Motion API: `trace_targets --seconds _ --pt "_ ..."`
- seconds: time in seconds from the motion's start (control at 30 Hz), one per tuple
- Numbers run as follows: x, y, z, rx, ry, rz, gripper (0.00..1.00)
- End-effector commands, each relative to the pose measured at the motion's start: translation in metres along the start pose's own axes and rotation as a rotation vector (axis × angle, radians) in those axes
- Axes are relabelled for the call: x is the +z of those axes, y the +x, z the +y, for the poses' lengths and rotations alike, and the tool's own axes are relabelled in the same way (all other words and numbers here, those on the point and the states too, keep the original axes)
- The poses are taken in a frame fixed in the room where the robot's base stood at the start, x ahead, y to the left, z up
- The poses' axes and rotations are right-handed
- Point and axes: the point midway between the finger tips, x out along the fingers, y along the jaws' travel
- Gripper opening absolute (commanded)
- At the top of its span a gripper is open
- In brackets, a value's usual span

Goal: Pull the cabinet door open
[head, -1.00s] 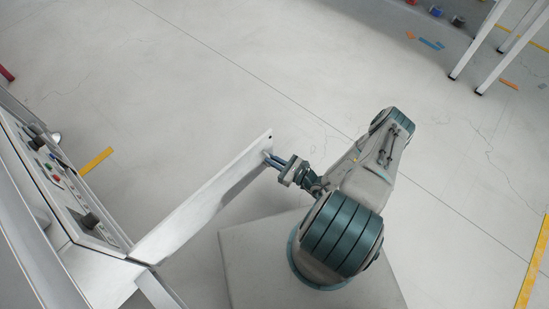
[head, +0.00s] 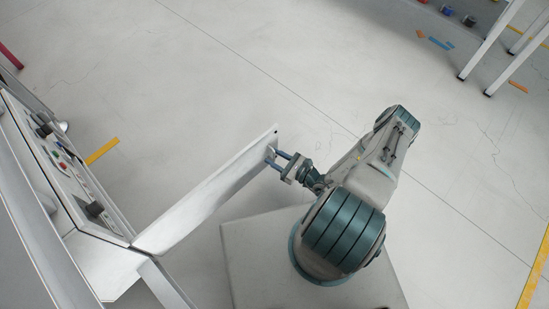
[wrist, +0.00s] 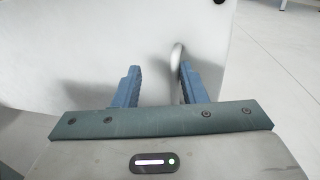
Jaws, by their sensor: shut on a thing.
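The cabinet door (head: 205,195) is a pale flat panel in the head view. It stands well open, swung out at a wide angle from the cabinet (head: 95,262) at the left. My gripper (head: 272,158) is at the door's free end, on the side facing my arm. In the wrist view, the door's pale face (wrist: 90,45) fills most of the upper picture. A thin upright handle (wrist: 177,62) shows between the blue fingers of my gripper (wrist: 160,85), close to the right finger. My gripper is shut on this handle; its lower part is partly hidden.
A control panel (head: 70,178) with knobs and buttons tops the cabinet. White table legs (head: 487,45) stand at the upper right, with small coloured items on the floor nearby. The floor (head: 300,60) beyond the door is clear.

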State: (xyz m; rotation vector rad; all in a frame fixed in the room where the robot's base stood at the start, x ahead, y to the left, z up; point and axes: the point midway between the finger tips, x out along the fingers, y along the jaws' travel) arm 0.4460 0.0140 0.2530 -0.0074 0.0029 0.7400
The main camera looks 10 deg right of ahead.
Motion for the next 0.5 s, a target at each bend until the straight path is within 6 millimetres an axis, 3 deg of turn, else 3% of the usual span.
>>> trace_targets --seconds 0.23,0.5 --pt "0.05 0.002 0.003 0.008 0.002 -0.012 0.31" --pt "0.078 -0.057 -0.02 -0.002 -0.003 -0.005 0.31"
